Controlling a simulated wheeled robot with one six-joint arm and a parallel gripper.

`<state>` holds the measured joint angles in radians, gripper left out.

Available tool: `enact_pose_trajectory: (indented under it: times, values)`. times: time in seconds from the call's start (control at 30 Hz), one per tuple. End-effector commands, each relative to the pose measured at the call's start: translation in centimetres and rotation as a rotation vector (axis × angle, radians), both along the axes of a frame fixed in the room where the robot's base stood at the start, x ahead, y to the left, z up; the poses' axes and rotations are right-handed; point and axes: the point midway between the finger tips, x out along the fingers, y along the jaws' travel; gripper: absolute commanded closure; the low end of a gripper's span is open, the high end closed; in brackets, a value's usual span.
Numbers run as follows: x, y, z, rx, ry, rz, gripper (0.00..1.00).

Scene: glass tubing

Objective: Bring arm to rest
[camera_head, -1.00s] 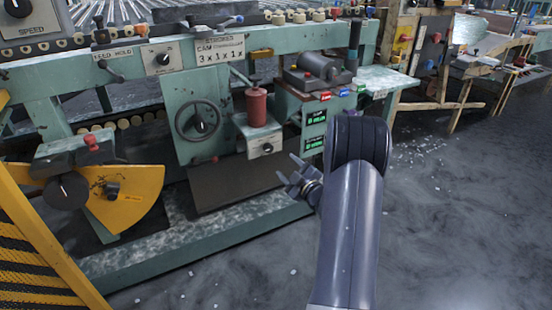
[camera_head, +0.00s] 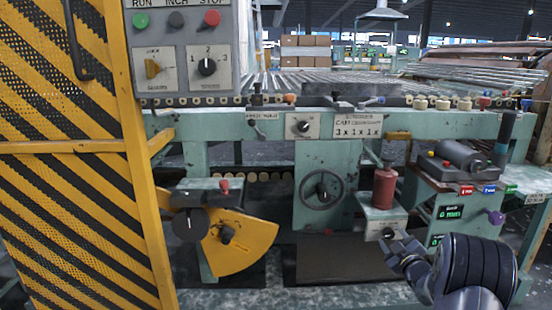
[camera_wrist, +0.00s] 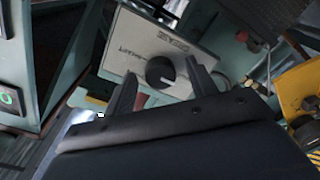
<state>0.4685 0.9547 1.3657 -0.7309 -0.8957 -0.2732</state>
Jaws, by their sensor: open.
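My gripper (camera_head: 398,252) is at the lower right of the head view, in front of the small white-faced box with a black knob (camera_head: 388,234) under the red cylinder. In the wrist view the two dark fingers of my gripper (camera_wrist: 160,95) stand apart, with nothing held between them. A black round knob (camera_wrist: 161,72) on a pale labelled panel (camera_wrist: 180,45) shows just beyond and between the fingertips. I cannot tell whether the fingers touch it.
A green machine frame (camera_head: 225,125) runs across the view. It carries a handwheel (camera_head: 321,189), a red cylinder (camera_head: 384,188) and a yellow quadrant plate (camera_head: 245,248). A striped yellow guard (camera_head: 75,190) stands at left, beside a control box (camera_head: 187,45).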

Motion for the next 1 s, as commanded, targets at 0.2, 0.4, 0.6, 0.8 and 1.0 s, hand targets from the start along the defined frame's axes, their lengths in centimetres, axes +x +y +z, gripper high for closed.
enact_pose_trajectory:
  times: [0.2,0.4,0.6,0.8,1.0]
  values:
    - [0.0,0.0,0.0,0.002,0.000,0.000,0.46]
    - [-0.5,-0.1,0.1,-0.018,-0.001,-0.001,0.46]
    - [-3.1,-0.4,0.3,-0.016,0.001,-0.002,0.46]
    - [-6.8,-0.7,0.2,-0.014,0.002,-0.004,0.46]
    - [-10.7,-1.0,0.3,-0.015,0.002,-0.004,0.46]
